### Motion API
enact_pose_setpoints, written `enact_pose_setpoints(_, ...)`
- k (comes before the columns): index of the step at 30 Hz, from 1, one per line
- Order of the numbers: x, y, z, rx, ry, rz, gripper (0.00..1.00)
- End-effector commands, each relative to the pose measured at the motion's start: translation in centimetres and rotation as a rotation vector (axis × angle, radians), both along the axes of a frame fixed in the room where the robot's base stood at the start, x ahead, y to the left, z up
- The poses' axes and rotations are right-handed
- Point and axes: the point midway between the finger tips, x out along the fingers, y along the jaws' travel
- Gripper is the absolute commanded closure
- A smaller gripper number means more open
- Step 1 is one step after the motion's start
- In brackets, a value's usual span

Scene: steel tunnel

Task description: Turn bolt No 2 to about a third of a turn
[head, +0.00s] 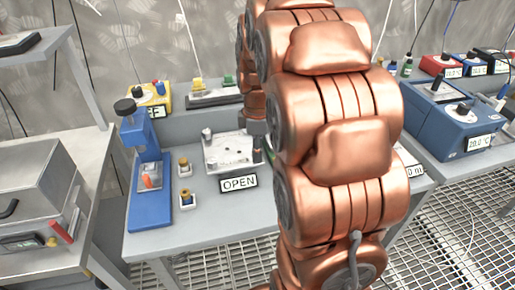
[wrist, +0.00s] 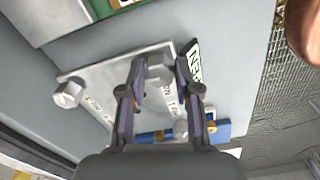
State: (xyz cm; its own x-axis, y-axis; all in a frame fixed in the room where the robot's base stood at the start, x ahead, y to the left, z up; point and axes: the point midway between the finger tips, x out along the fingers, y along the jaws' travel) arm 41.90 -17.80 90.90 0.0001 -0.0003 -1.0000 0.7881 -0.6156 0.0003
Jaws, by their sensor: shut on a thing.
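A pale metal plate (head: 228,160) lies on the grey bench behind an OPEN sign (head: 239,183). The plate (wrist: 105,80) also shows in the wrist view, with printed labels too blurred to read surely. A hex bolt head (wrist: 158,72) stands on it between the fingers of my gripper (wrist: 160,66), which is shut on it. I cannot read which number this bolt has. A second bolt (wrist: 67,92) stands at the plate's left corner, apart from the gripper. In the head view my arm hides the gripped bolt and most of the gripper.
A blue press (head: 145,170) and two small brass-coloured fittings (head: 186,197) stand left of the plate. A yellow box (head: 152,98) is behind. A blue heater unit (head: 455,118) stands at the right. The bench front beside the sign is clear.

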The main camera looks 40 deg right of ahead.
Motion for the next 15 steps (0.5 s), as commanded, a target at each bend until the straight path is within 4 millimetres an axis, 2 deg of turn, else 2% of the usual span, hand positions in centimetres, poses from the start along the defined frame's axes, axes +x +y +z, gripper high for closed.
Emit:
enact_pose_setpoints(8,0.04,0.02,-0.07,0.0,-0.001,-0.066,1.0)
enact_pose_setpoints(15,0.08,0.02,-0.11,0.0,-0.003,-0.232,1.0)
